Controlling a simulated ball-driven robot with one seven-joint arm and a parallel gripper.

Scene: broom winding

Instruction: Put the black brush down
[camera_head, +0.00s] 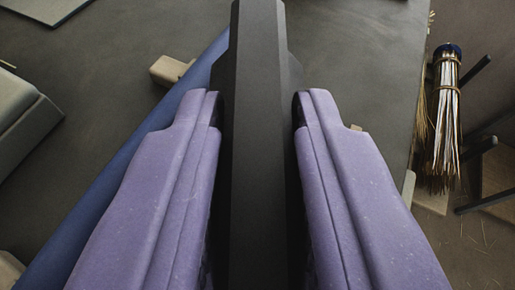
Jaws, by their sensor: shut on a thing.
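My gripper (257,110) shows as two purple fingers pointing away from me over the dark surface. It is shut on a long black bar-shaped thing, which I take to be the black brush (257,70). The brush runs lengthwise between the fingers and extends past their tips to the top edge of the view. Its near end runs out of the bottom edge. I see no bristles on it. I cannot tell whether its far end touches the surface.
A dark grey tabletop (345,60) lies below, mostly clear. A blue pole (95,205) runs diagonally behind the left finger, by a pale wooden block (168,70). A grey box (22,122) is at the left. A bound straw bundle (446,120) is beyond the table's right edge.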

